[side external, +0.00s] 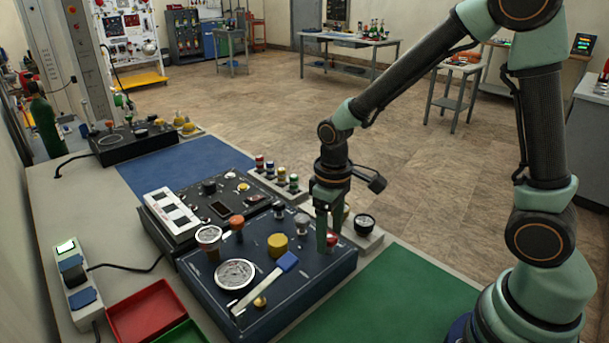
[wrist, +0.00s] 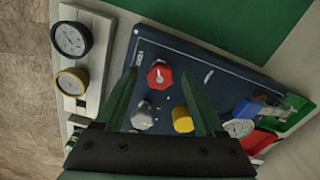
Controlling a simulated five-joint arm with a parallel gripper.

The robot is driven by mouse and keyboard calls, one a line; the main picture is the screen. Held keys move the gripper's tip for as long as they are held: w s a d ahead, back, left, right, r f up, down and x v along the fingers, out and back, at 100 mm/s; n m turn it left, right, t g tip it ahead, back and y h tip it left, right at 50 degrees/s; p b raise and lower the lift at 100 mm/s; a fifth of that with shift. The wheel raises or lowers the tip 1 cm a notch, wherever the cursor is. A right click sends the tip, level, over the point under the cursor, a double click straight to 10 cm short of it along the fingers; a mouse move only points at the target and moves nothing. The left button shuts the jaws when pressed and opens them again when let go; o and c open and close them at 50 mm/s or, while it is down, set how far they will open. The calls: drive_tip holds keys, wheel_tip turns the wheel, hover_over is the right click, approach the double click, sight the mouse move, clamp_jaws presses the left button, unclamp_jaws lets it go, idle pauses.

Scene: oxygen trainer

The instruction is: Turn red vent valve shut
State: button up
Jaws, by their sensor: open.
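The red vent valve is an octagonal red knob (wrist: 159,75) with a pale mark on top, on the dark blue panel (wrist: 215,72). In the side external view the red knob (side external: 332,240) shows only in part, behind my gripper's fingers. My gripper (side external: 328,245) points down over the right side of the panel. In the wrist view my gripper (wrist: 159,76) is open, with one finger on each side of the red knob in the picture. Nothing is held. I cannot tell whether the fingers touch the knob.
A yellow knob (side external: 277,245) and a grey knob (side external: 301,222) stand close by on the panel. A blue-handled lever (side external: 264,283) and a round gauge (side external: 234,274) are nearer the front. A small gauge (side external: 364,223) stands beyond the panel. The green mat (side external: 380,300) is clear.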

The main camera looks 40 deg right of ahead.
clamp_jaws()
drive_tip(key=shift+m, duration=0.3)
drive_tip(key=m, duration=1.1)
drive_tip(key=shift+m, duration=0.3)
drive_tip(key=m, duration=1.1)
drive_tip(key=shift+m, duration=0.4)
